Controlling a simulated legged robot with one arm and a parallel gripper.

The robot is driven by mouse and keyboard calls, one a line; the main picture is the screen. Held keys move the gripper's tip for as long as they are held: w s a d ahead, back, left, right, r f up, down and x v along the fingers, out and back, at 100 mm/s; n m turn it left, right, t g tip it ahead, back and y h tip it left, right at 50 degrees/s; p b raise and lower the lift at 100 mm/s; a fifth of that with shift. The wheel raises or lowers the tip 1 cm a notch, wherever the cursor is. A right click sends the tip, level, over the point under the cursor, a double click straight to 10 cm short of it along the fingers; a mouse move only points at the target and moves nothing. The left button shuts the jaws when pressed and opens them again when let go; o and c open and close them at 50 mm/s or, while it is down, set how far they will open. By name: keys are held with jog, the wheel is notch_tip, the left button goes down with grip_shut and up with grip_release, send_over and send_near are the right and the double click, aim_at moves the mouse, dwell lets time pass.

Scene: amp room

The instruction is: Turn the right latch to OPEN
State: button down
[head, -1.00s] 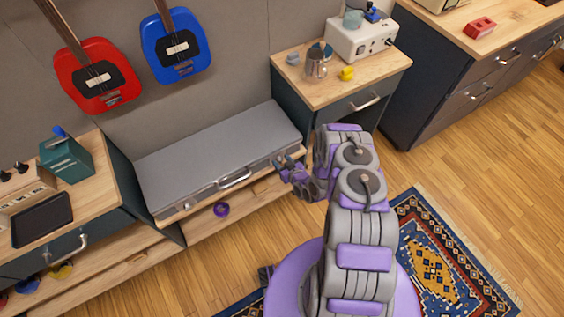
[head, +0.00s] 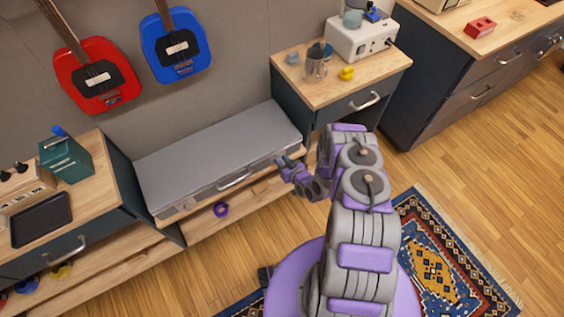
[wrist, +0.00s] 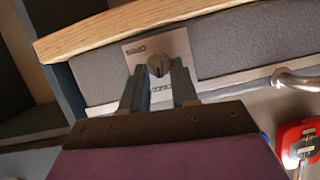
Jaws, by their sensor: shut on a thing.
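The grey case (head: 215,158) lies flat and closed on a low wooden bench, with a handle (head: 234,182) on its front. The left latch (head: 186,205) shows at the left of that front. The right latch is covered by my gripper (head: 285,162) in the head view. In the wrist view, the right latch has a metal plate (wrist: 180,42) and a round dark knob (wrist: 158,65). My gripper (wrist: 158,72) is shut on this knob, one finger on each side. Small lettering shows above and below the knob, too small to read surely.
A cabinet (head: 340,90) with a metal cup and yellow object stands right of the case. Another cabinet (head: 75,217) stands left. A purple ring (head: 221,210) sits below the case. Two guitars hang on the wall above.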

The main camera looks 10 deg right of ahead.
jog(key=m+y+b, duration=0.1)
jog(key=m, duration=0.2)
jog(key=d+m+y+b, duration=0.1)
jog(key=m+y, duration=0.1)
jog(key=m, duration=0.1)
jog(key=f+m+y+b, duration=0.1)
jog(key=m+y, duration=0.1)
jog(key=shift+w+d+m+b, duration=0.25)
jog(key=shift+d+m+b, duration=0.05)
jog(key=shift+d+m, duration=0.1)
jog(key=shift+f+y, duration=0.1)
jog(key=shift+y, duration=0.3)
dwell(0.3)
jog(key=c, duration=0.9)
grip_release()
jog(key=p+v, duration=0.3)
jog(key=v, duration=1.4)
jog(key=shift+s, duration=0.15)
